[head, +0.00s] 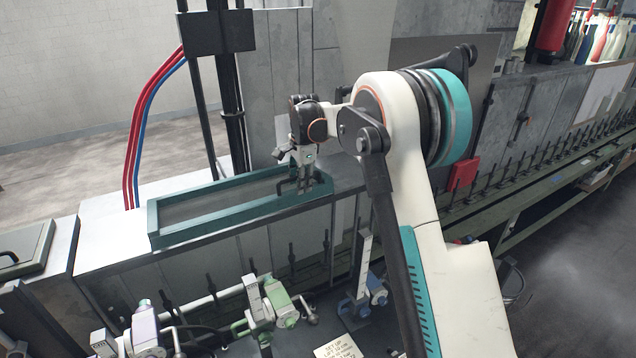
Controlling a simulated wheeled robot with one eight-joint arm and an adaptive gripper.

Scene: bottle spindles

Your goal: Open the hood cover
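The hood cover appears to be the long teal-framed panel (178,234) with a dark grey top, lying on the light metal casing left of centre. It looks flat and closed. My gripper (300,189) points down over the right end of this frame, close to its front edge. Its dark fingertips overlap the frame in the picture. I cannot tell whether the fingers touch the cover or grip anything.
Red and blue hoses (150,115) and a dark post (228,100) rise behind the panel. Coloured machine heads (265,305) stand in front below. A spindle row (560,160) runs along the right, with a red box (463,173) near my arm. Open floor lies at lower right.

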